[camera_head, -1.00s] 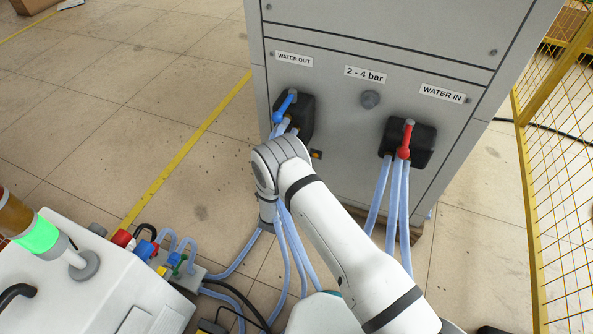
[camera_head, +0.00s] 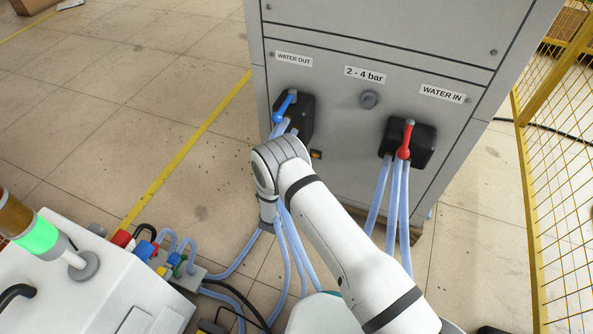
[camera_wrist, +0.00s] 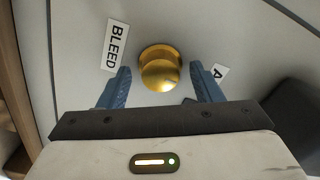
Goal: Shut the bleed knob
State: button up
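The bleed knob (camera_wrist: 160,72) is a round brass-coloured knob on a grey panel in the wrist view. A BLEED label (camera_wrist: 115,45) is to its left. My gripper (camera_wrist: 161,78) is open, with one blue finger on each side of the knob and a visible gap to each. I cannot tell how far the fingertips reach along the knob's depth. In the head view my arm's wrist is low in front of the grey cabinet (camera_head: 350,120), and the fingers are hidden.
The cabinet carries a blue-handled valve (camera_head: 285,106) at WATER OUT and a red-handled valve (camera_head: 405,140) at WATER IN. Pale blue hoses (camera_head: 378,205) hang below them. A white machine (camera_head: 90,285) stands at the lower left; a yellow mesh fence (camera_head: 560,170) is at the right.

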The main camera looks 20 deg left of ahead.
jog(key=shift+s, duration=0.1)
jog(key=s+p, duration=0.2)
jog(key=s, duration=0.5)
jog(key=shift+s+a+p, duration=0.3)
dwell(0.3)
